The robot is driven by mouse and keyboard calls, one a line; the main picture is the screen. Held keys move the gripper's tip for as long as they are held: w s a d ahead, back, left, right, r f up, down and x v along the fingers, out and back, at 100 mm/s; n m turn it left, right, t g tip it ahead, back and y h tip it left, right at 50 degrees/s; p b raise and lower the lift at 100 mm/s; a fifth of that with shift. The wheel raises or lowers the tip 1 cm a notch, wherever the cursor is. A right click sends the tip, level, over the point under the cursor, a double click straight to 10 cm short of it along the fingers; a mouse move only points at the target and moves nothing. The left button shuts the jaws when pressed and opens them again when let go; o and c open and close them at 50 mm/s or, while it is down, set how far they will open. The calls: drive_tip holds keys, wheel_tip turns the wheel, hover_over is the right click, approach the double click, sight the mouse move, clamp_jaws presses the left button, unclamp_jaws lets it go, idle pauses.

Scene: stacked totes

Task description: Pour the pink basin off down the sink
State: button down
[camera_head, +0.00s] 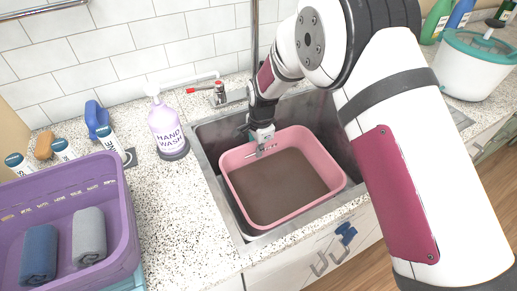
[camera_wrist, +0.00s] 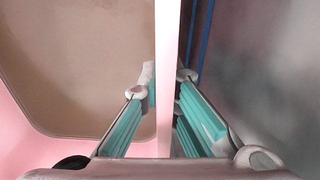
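The pink basin (camera_head: 335,164) sits in the sink (camera_head: 213,181), roughly level, with brown, murky liquid (camera_head: 280,186) covering its inside. My gripper (camera_head: 262,148) reaches down at the basin's back rim, left of its middle. In the wrist view the pink wall (camera_wrist: 167,45) runs between the two teal-padded fingers (camera_wrist: 167,85), one inside the basin and one outside. Both fingertips appear to press against the wall. The basin's underside and the drain are hidden.
A red-handled faucet (camera_head: 218,92) stands behind the sink. A hand wash bottle (camera_head: 167,128) is left of it. A purple tote (camera_head: 122,205) with rolled towels is at the left. A white tub with a teal lid (camera_head: 474,67) is at the right.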

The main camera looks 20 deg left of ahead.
idle(0.3)
drive_tip(key=c, duration=1.7)
unclamp_jaws()
drive_tip(key=r, duration=0.4)
drive_tip(key=d+r, duration=0.1)
drive_tip(key=r, duration=0.3)
drive_tip(key=s+r, duration=0.1)
drive_tip(key=r, duration=0.3)
drive_tip(key=shift+d+r, duration=0.1)
drive_tip(key=shift+d, duration=0.05)
